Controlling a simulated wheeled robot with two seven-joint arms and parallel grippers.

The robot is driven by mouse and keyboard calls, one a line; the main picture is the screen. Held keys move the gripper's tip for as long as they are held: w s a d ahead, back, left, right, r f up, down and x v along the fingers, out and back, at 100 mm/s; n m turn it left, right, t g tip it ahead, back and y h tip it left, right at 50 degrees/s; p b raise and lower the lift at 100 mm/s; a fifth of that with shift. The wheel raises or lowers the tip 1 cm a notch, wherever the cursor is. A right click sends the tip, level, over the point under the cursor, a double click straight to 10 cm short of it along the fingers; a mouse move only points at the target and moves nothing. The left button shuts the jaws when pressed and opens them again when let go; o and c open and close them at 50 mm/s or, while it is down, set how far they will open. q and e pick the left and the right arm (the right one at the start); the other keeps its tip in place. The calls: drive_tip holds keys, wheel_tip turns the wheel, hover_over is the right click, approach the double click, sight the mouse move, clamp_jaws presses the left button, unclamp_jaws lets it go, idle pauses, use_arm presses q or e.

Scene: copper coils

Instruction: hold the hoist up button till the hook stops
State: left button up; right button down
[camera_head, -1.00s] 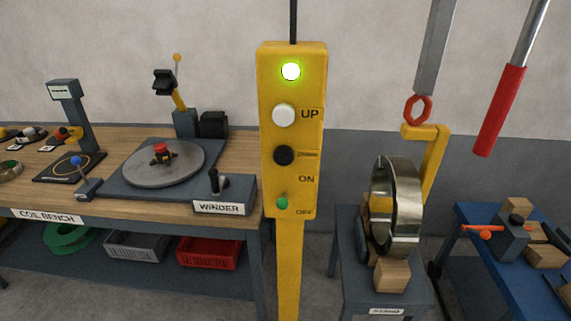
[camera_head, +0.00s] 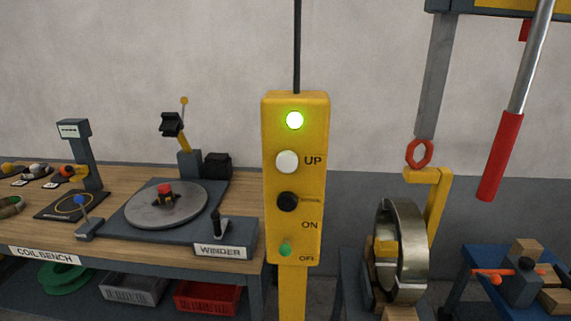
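The yellow hoist control box (camera_head: 296,180) hangs on a black cable in the middle of the head view, with a post below it. Its green lamp (camera_head: 295,120) is lit. The white UP button (camera_head: 287,161) is above a black button (camera_head: 287,201), and a green switch (camera_head: 285,249) is by the ON and OFF marks. At right, a red ring (camera_head: 419,153) hangs under a grey bar, at the top of the yellow C-shaped hook (camera_head: 437,205). The hook reaches down by a metal coil (camera_head: 408,255) on a stand. Neither gripper is in view.
A wooden coil bench (camera_head: 120,250) with a winder turntable (camera_head: 167,205) stands at left. A blue table (camera_head: 510,290) with a vise-like tool is at lower right. A red-sleeved bar (camera_head: 501,155) slants down at upper right.

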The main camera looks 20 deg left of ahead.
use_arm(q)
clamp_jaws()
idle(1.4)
